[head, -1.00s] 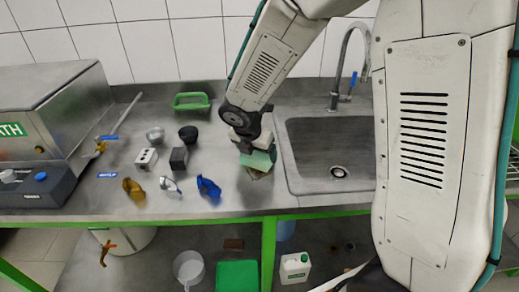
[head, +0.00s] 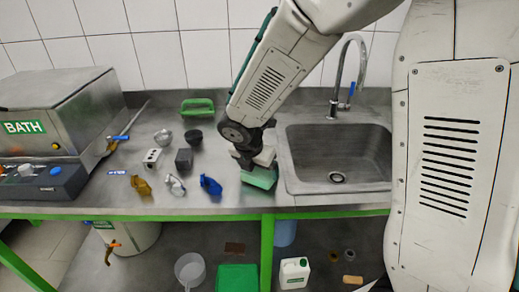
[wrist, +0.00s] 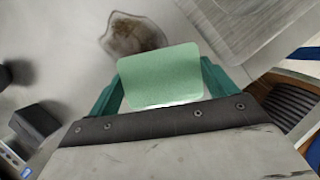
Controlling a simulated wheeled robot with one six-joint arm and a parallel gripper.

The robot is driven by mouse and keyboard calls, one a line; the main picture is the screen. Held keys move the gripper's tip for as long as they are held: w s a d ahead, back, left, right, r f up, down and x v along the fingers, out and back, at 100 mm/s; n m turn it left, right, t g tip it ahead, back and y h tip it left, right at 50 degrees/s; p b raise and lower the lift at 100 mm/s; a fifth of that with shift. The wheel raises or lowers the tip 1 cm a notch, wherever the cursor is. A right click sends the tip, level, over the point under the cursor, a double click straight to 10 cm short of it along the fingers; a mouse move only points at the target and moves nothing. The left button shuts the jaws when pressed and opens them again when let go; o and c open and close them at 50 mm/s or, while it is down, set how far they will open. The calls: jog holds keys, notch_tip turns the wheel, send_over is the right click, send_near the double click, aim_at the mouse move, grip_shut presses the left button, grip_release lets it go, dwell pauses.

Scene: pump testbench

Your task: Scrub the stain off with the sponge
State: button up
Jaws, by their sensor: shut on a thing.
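The sponge (wrist: 160,76) is a light green block held between the teal fingers of my gripper (wrist: 163,85). In the head view the sponge (head: 260,178) is low at the counter's front, left of the sink, below my gripper (head: 257,166). The stain (wrist: 135,36) is a brown, irregular patch on the grey counter, just past the sponge's far edge in the wrist view. In the head view the stain is hidden by the sponge and gripper. I cannot tell whether the sponge touches the counter.
The sink (head: 338,160) and its faucet (head: 345,85) are to the right. Several small items, including a blue piece (head: 210,185) and a dark block (head: 184,160), lie to the left. A green-handled item (head: 197,107) is behind, and the BATH unit (head: 55,120) stands far left.

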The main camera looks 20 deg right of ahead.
notch_tip(320, 180, up, 2)
jog(key=shift+a+r, duration=0.15)
jog(key=shift+r, duration=2.5)
